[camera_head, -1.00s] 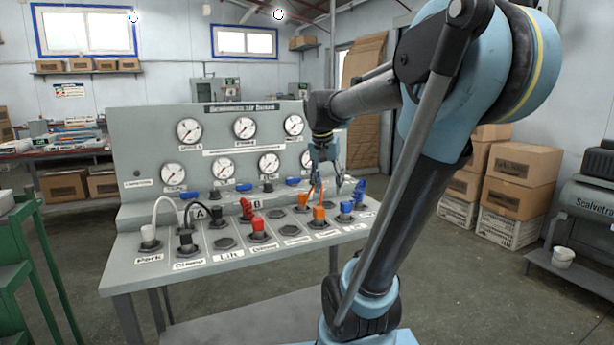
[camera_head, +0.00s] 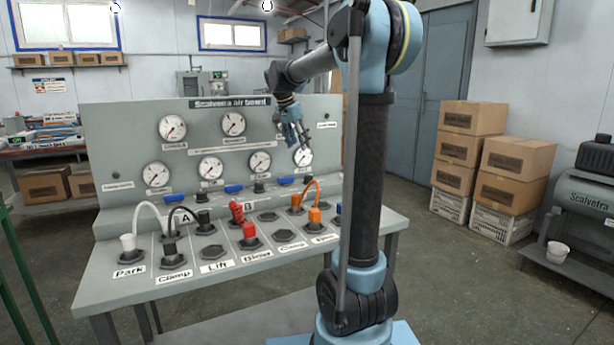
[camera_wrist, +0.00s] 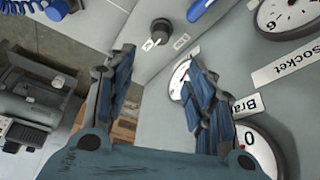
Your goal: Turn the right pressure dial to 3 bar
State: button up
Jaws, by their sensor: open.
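The grey air board (camera_head: 105,140) carries several round gauges and a row of small black knobs. The rightmost black knob (camera_head: 307,179) is small in the head view, below the lower right gauge (camera_head: 303,155). In the wrist view a black knob (camera_wrist: 161,28) with a white pointer mark sits beyond my fingertips; I take it for the right dial, but its setting is unreadable. My gripper (camera_head: 297,140) is in front of the board's right gauges. Its fingers (camera_wrist: 163,70) are apart with nothing between them, and do not touch the knob.
Blue levers (camera_head: 233,189) flank the knobs. Below, the sloping panel holds white, black, red and orange plugs (camera_head: 314,215), some with looped hoses. My arm hides the panel's right end. Boxes (camera_head: 470,118) and a compressor (camera_head: 590,190) stand at the right.

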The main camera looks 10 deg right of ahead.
aim_at(309, 179)
jog(key=x, duration=1.5)
jog(key=shift+f, duration=0.2)
jog(key=c, duration=1.1)
